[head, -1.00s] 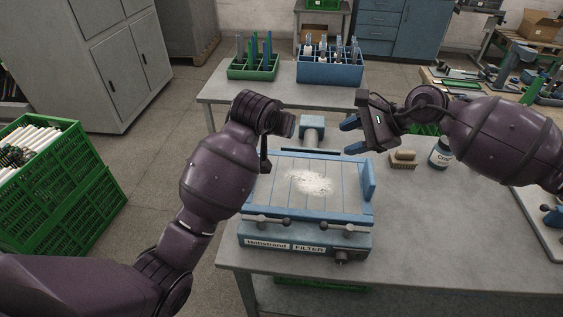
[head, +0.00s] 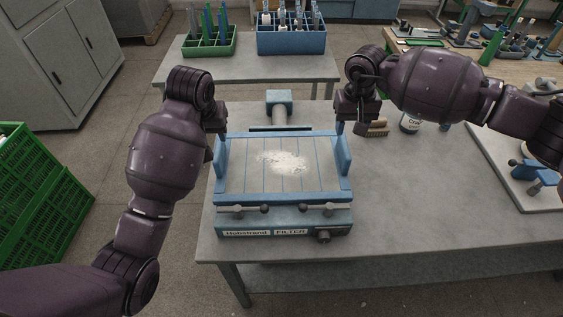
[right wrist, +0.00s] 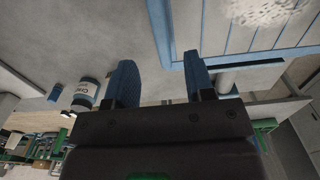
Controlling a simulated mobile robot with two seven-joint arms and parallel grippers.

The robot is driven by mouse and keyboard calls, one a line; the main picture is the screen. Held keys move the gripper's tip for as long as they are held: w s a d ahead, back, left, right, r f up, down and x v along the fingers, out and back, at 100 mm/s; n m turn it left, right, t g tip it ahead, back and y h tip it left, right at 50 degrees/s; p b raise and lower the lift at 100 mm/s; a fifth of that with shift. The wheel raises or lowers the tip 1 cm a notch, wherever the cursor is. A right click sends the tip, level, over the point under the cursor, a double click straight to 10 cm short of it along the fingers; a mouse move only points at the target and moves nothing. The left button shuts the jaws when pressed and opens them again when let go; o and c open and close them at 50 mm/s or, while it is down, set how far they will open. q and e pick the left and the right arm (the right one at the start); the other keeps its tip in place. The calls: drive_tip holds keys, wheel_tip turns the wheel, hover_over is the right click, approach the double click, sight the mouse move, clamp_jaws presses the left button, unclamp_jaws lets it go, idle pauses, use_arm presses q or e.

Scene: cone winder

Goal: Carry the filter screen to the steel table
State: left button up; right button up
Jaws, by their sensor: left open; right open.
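The filter screen (head: 300,178) is a shallow blue-framed tray with thin blue lines and a white fluffy heap in its middle. It lies on a blue filter unit (head: 330,222) on the near grey table. My left gripper (head: 214,140) is at the screen's far left corner; its fingers are mostly hidden. My right gripper (head: 348,127) is above the raised right side, fingers pointing down. In the right wrist view its blue fingers (right wrist: 159,78) are apart, one overlapping the screen's frame (right wrist: 240,62); contact is unclear. Which table is the steel table is not clear.
A second grey table (head: 240,75) stands behind, with a green bin (head: 210,48) and a blue bin (head: 290,42) along its far side; its front is clear. A brush (head: 377,130) and a jar (head: 410,124) stand right of the screen. Green crates (head: 40,195) stand left.

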sight(217, 147)
use_arm(q)
drive_tip(key=shift+f, duration=0.1)
use_arm(e)
drive_tip(key=shift+f, duration=0.15)
use_arm(q)
drive_tip(key=x, duration=1)
drive_tip(key=shift+w+f, duration=0.1)
drive_tip(key=shift+f, duration=0.2)
use_arm(e)
wheel_tip(217, 147, down, 11)
drive_tip(key=shift+r, duration=0.2)
use_arm(q)
drive_tip(key=shift+c, duration=0.2)
use_arm(e)
drive_tip(key=shift+c, duration=0.2)
use_arm(q)
clamp_jaws()
use_arm(e)
clamp_jaws()
